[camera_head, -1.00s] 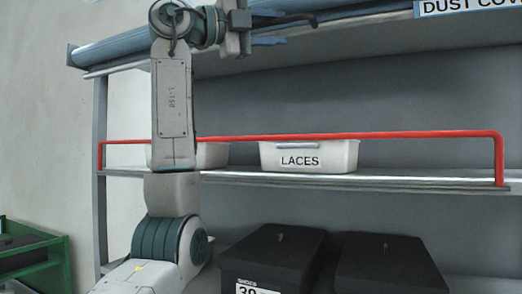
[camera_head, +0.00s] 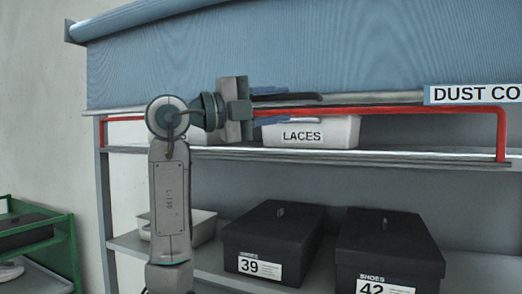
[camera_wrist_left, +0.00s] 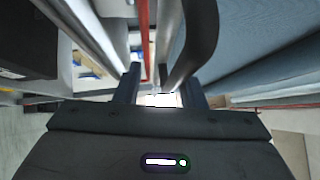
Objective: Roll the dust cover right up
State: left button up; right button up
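The blue dust cover (camera_head: 300,50) hangs down from its roll, top left in the head view. It covers the top of the rack down to a pale bottom bar (camera_head: 385,97), level with the red rail. A "DUST COVER" label (camera_head: 478,93), cut off by the frame, sits at the bar's right. My left gripper (camera_head: 272,104) is at the bar, its blue fingers apart. A dark curved handle (camera_head: 300,98) lies by the upper finger; it also shows in the left wrist view (camera_wrist_left: 196,40), close to one finger. I see no firm clamp on it. My right gripper is out of view.
The red rail (camera_head: 400,111) runs along the middle shelf, just behind my gripper, with a white LACES bin (camera_head: 335,133). Black shoe boxes (camera_head: 265,235) (camera_head: 385,245) and a pale tray (camera_head: 200,226) stand on the lower shelf. A green rack (camera_head: 70,240) stands at left.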

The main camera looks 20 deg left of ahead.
pick_arm(q)
notch_tip(320, 180, down, 8)
jog(key=s+a+b, duration=0.1)
jog(key=a, duration=0.1)
jog(key=shift+s+f, duration=0.2)
jog(key=shift+s, duration=0.15)
